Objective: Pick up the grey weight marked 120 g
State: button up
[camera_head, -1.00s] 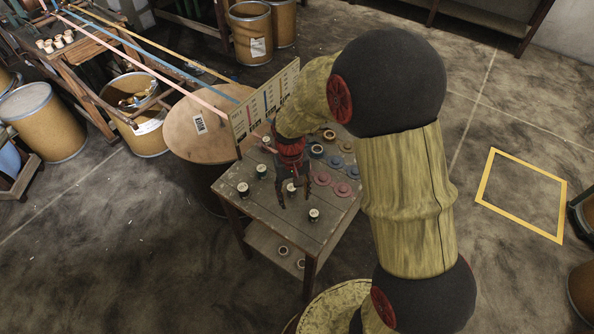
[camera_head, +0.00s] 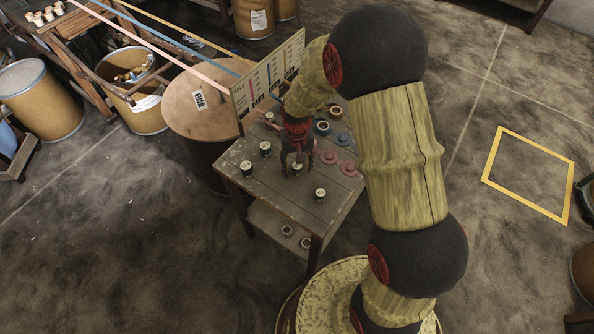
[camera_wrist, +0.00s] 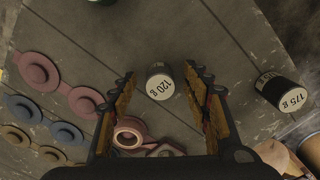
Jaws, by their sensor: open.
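The weight marked 120 g (camera_wrist: 160,85) shows a pale labelled top and a greyish side in the wrist view. It stands on the wooden table (camera_head: 232,165). My gripper (camera_wrist: 161,88) is open, with one finger on each side of the weight and gaps on both sides. I cannot tell how far the fingertips are above the table. In the head view my gripper (camera_head: 297,168) is over the table, and the weight (camera_head: 297,167) shows between its fingers.
A dark weight marked 175 g (camera_wrist: 282,91) stands to the right. Several pink and blue lidded discs (camera_wrist: 37,70) lie at the left. Other dark weights (camera_head: 246,168) stand on the table. A sign board (camera_head: 268,79) rises at its back edge.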

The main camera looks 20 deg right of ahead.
jog(key=shift+c, duration=1.4)
grip_shut()
